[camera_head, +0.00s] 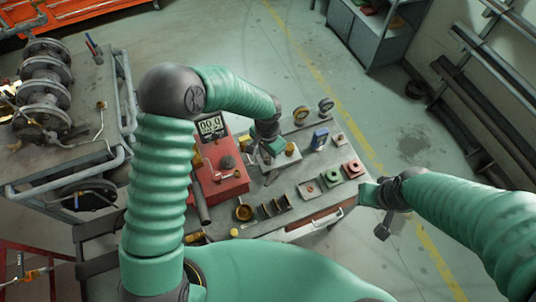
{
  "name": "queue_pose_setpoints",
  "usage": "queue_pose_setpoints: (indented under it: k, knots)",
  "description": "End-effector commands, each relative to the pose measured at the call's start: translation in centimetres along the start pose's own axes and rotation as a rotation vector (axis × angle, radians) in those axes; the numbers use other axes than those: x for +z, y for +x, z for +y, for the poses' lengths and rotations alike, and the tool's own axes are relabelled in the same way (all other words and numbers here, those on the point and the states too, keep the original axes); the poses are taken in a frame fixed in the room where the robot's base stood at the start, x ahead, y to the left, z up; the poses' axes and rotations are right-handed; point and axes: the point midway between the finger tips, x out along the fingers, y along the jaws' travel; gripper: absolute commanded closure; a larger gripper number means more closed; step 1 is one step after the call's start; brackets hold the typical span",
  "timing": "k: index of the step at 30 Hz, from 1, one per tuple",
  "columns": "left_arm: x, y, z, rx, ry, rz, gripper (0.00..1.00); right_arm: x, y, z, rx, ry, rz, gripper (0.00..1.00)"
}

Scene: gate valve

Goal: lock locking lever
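I cannot single out the locking lever with certainty.
A railed cart (70,165) with a flanged metal assembly (45,85) stands at left. Open floor lies behind the table; pipe racks line the right wall.

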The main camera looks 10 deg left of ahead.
Motion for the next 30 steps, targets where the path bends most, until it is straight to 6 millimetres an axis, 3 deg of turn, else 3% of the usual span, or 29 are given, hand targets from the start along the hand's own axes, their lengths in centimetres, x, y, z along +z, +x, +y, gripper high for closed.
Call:
queue_pose_setpoints:
  k: [13, 30]
  knots:
    - [0.0, -4.0, 0.0, -0.001, 0.001, 0.000, 0.75, -0.8, -3.2, 0.0, 0.000, 0.000, 0.000, 0.64]
    - [-0.1, -4.2, 0.0, 0.000, 0.000, 0.001, 0.75, -0.8, -3.3, 0.0, 0.000, 0.000, 0.000, 0.64]
